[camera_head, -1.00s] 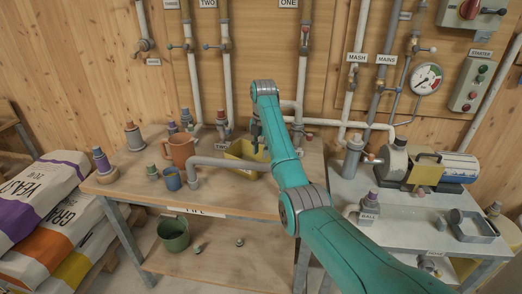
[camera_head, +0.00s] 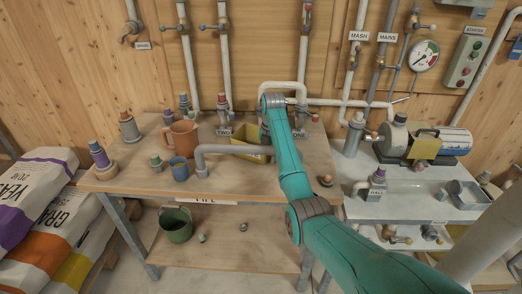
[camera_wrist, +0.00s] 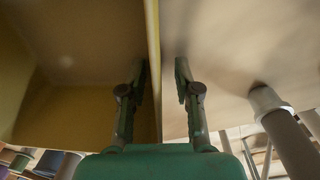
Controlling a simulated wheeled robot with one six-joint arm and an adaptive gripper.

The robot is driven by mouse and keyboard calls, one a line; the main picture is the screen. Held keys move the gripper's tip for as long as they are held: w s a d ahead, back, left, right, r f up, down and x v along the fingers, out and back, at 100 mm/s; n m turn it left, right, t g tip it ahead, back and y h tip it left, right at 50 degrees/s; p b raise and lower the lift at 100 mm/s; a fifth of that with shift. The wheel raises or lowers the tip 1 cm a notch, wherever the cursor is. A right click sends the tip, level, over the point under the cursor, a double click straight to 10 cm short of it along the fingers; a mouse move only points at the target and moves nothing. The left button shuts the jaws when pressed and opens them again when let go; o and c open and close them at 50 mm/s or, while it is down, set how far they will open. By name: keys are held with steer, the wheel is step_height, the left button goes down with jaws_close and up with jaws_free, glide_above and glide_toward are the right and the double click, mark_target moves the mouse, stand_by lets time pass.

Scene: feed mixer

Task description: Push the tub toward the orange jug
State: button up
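The yellow tub (camera_head: 249,153) stands on the wooden bench, right of the orange jug (camera_head: 183,141). A gap lies between them. A grey bent pipe (camera_head: 225,149) runs in front of the tub. My gripper is largely hidden behind my teal arm in the head view, at the tub's right end. In the wrist view my gripper (camera_wrist: 161,68) is open, with one finger on each side of the tub's yellow wall (camera_wrist: 153,80). The left finger is over the tub's inside, the right outside. I cannot tell whether either touches the wall.
Valves and pipes line the wall behind the tub. A small fitting (camera_head: 326,181) stands near the bench's right edge. The bench front is mostly clear.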

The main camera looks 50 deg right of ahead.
steer(key=shift+f, duration=0.15)
jaws_close()
steer(key=shift+w+a, duration=0.1)
steer(key=shift+a, duration=0.05)
